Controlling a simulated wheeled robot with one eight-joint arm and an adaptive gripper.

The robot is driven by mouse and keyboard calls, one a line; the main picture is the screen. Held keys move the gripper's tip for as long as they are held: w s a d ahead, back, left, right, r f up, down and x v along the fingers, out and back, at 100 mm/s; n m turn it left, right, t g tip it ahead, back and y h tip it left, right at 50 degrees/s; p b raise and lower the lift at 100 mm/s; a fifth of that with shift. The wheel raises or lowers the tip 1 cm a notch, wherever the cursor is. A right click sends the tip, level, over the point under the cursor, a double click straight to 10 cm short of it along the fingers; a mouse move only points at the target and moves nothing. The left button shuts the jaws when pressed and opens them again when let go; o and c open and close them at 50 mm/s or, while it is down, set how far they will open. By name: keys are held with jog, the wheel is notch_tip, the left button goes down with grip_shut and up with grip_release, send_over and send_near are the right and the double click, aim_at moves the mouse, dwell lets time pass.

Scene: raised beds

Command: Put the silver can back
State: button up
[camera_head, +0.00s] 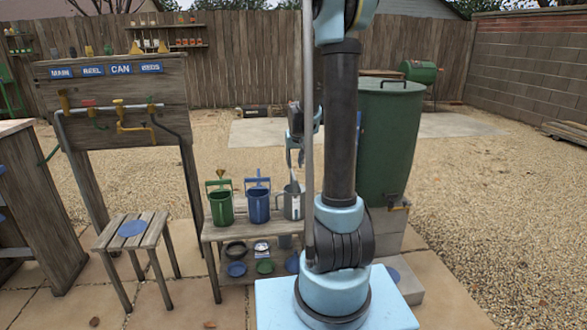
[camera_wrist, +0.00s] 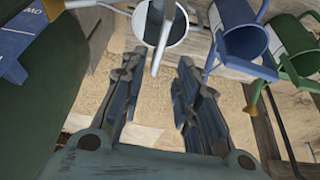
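The silver can (camera_head: 292,205) stands upright at the right end of the wooden bench's upper board (camera_head: 233,229), beside the blue can (camera_head: 258,205) and the green can (camera_head: 221,206). My gripper (camera_head: 296,150) is above the silver can in the head view, partly hidden by my arm. In the wrist view, the silver can (camera_wrist: 178,33) lies just beyond my open fingertips (camera_wrist: 161,62), its handle bar reaching down toward the gap between them. The fingers are apart with nothing between them. The blue can (camera_wrist: 238,40) and green can (camera_wrist: 294,50) are to its right.
Several coloured discs and dark rings lie on the bench's lower shelf (camera_head: 250,276). A stool (camera_head: 150,240) with a blue disc (camera_head: 132,228) stands left. A labelled tap board (camera_head: 120,85) is behind. A green barrel (camera_head: 392,140) stands close right. Gravel beyond is open.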

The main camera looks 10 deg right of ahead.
jog(key=s+r, duration=0.5)
jog(key=s, duration=0.7)
jog(key=s+f+g, duration=0.1)
jog(key=s+f, duration=0.1)
jog(key=s, duration=1.2)
jog(key=s+f+g, duration=0.1)
jog(key=s+f, duration=0.2)
jog(key=s, duration=1.1)
jog(key=shift+d, duration=0.2)
